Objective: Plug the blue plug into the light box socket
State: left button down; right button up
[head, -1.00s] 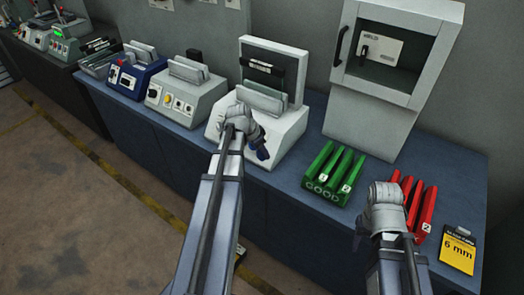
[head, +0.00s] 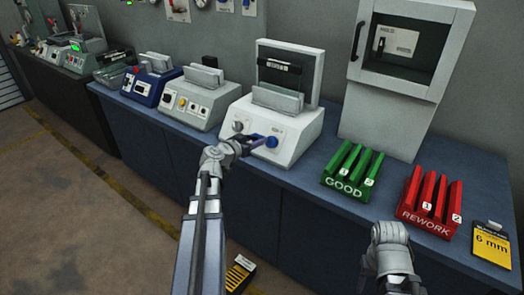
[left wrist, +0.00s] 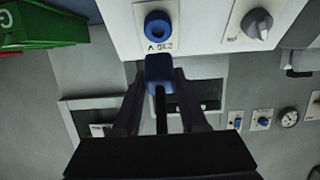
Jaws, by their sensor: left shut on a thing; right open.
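The light box (head: 305,128) is a white sloped unit with an upright framed panel, standing on the blue bench. Its round blue socket (head: 271,142) is on the front face, right of a grey knob; it also shows in the left wrist view (left wrist: 158,27). My left gripper (head: 250,143) is shut on the blue plug (left wrist: 160,70), with a dark cable running back between the fingers. The plug's front points at the socket, close below it in the wrist view and apparently just short of it. My right gripper (head: 363,281) is low at right; its fingers are mostly hidden by the wrist.
A green GOOD rack (head: 345,190) and a red REWORK rack (head: 424,217) stand right of the light box, with a yellow 6 mm card (head: 491,243) beyond. A tall grey cabinet (head: 385,125) stands behind. A grey unit (head: 205,110) is to the left.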

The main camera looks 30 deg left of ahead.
pick_arm(q)
jog(key=shift+w, duration=0.1)
dwell(0.4)
jog(key=shift+w+d+f+b, duration=0.1)
jog(key=shift+w+f+b, duration=0.8)
jog(key=shift+w, duration=0.25)
jog(key=shift+w+d+f+b, duration=0.1)
jog(key=shift+w+f+b, duration=0.75)
jog(key=shift+w, duration=0.25)
jog(key=shift+w+f+b, duration=0.3)
jog(key=shift+w+f, duration=0.05)
jog(key=shift+w, duration=0.1)
dwell(0.6)
jog(key=shift+c, duration=1.8)
grip_release()
jog(key=shift+s, duration=0.15)
jog(key=p+v, duration=0.2)
jog(key=v, duration=0.5)
jog(key=shift+s+r, duration=0.15)
jog(key=shift+s, duration=0.15)
